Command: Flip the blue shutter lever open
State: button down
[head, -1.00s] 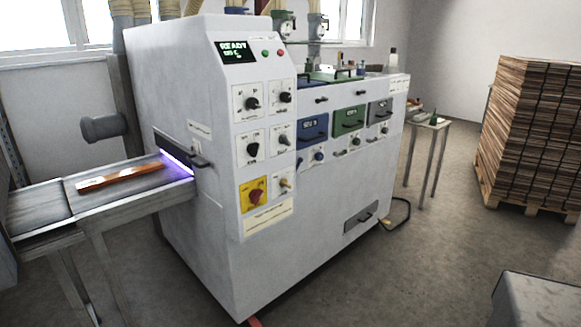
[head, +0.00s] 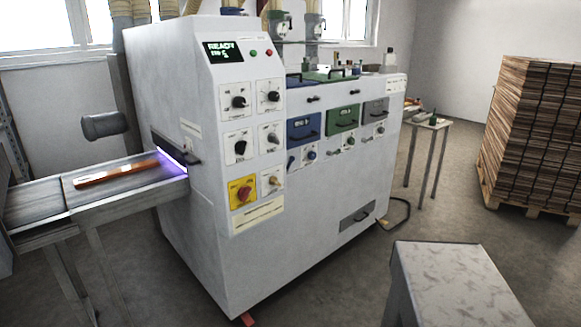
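A large white machine (head: 235,278) fills the middle of the head view. Its front right part has a blue panel with a handle (head: 304,127). A blue fitting (head: 232,11) on a duct above the machine is cut by the top edge. My gripper is not in view.
A conveyor (head: 30,203) with a brown wooden piece (head: 117,174) enters the machine at left. A grey speckled bench-like block (head: 455,275) stands at front right. A side table (head: 437,124) and a stacked wood pallet (head: 540,135) are farther right. Floor between is mostly clear.

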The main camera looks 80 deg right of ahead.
aim_at(292, 158)
jog(key=u, duration=0.1)
jog(key=k, duration=1.55)
jog(key=z, duration=1.4)
jog(key=i, duration=1)
jog(key=u, duration=0.1)
